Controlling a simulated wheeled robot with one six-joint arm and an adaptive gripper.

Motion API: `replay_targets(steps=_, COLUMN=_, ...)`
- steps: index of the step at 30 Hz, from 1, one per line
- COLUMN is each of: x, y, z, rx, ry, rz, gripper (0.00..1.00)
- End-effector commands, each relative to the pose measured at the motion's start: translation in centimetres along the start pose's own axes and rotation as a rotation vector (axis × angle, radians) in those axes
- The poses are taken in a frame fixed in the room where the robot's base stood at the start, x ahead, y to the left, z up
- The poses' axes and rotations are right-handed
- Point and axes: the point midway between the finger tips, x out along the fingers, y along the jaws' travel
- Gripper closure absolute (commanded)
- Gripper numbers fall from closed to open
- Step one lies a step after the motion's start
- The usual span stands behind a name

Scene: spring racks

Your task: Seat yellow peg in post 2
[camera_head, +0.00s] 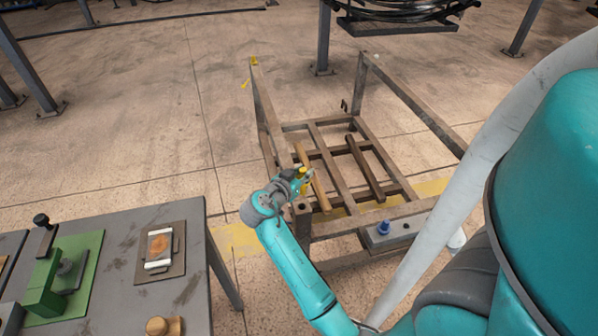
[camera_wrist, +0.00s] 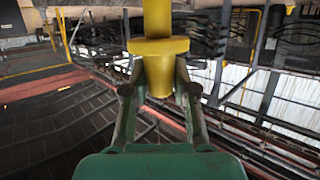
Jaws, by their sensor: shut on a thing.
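The yellow peg (camera_head: 302,171) is held in my gripper (camera_head: 296,182) above the near left corner of the steel rack frame (camera_head: 376,218). In the wrist view the yellow peg (camera_wrist: 158,47) has a wide collar, and the two fingers of my gripper (camera_wrist: 160,88) close on its shaft below the collar. The peg looks upright in the head view. The near left post (camera_head: 302,208) has a dark hole in its top and stands just below and beside the gripper. The far left post (camera_head: 254,62) carries a yellow piece on top. No post number can be read.
A blue peg (camera_head: 384,227) stands on a plate at the rack's front rail. The far right post (camera_head: 366,54) stands bare. A grey table (camera_head: 199,237) with a green fixture (camera_head: 66,277) is at the left. Open concrete floor lies behind the rack.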

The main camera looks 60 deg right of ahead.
Motion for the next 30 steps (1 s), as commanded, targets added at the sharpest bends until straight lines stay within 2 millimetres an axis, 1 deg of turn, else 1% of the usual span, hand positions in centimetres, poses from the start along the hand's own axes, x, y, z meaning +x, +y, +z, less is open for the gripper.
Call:
replay_targets(steps=11, x=-0.4, y=-0.1, z=0.0, rx=0.004, ry=0.006, rz=-0.004, gripper=1.0)
replay_targets(steps=30, x=1.1, y=-0.1, z=4.5, rx=0.003, ry=0.006, rz=-0.004, gripper=1.0)
